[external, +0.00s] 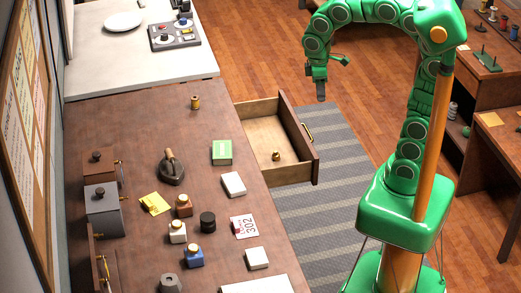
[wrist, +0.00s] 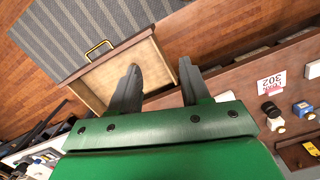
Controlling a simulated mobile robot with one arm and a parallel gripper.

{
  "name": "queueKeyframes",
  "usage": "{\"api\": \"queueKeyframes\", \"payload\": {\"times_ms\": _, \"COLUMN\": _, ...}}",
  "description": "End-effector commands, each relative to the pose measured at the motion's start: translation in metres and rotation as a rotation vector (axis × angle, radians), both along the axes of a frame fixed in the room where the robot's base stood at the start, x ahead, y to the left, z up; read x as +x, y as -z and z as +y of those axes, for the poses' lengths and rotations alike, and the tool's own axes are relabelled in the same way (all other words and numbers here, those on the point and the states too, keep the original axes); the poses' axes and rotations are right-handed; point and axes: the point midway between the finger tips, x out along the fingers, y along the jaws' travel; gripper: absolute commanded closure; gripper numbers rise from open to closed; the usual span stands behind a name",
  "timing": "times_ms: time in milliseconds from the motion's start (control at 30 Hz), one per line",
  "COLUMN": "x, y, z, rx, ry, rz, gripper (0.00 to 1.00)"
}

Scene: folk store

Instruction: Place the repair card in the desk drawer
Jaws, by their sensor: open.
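A white card with red print and the number 302 (external: 244,226) lies flat on the brown desk (external: 140,135), near its right edge. It also shows in the wrist view (wrist: 271,83), to the right of my fingers. The desk drawer (external: 300,137) is pulled out from the desk's right side. A small brass piece (external: 276,156) sits inside it. In the wrist view the open drawer (wrist: 100,82) lies beyond my left finger. My gripper (external: 320,88) is open and empty, in the air past the drawer's far right corner; its two fingers (wrist: 160,84) are apart.
A green box (external: 222,152), a white box (external: 233,184) and another white block (external: 257,258) stand near the card. Ink bottles (external: 193,256), a black jar (external: 207,222) and a dark iron-like tool (external: 172,170) crowd the desk. Striped rug (external: 335,220) floor is clear beside the drawer.

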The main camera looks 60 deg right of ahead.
Motion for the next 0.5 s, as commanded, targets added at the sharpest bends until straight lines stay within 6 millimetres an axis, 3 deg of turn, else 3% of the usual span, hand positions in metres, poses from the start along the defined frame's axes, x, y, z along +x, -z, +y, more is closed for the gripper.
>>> {"api": "queueKeyframes", "payload": {"times_ms": 500, "x": 0.127, "y": -0.008, "z": 0.049, "rx": -0.071, "ry": -0.425, "rz": -0.018, "gripper": 0.53}}
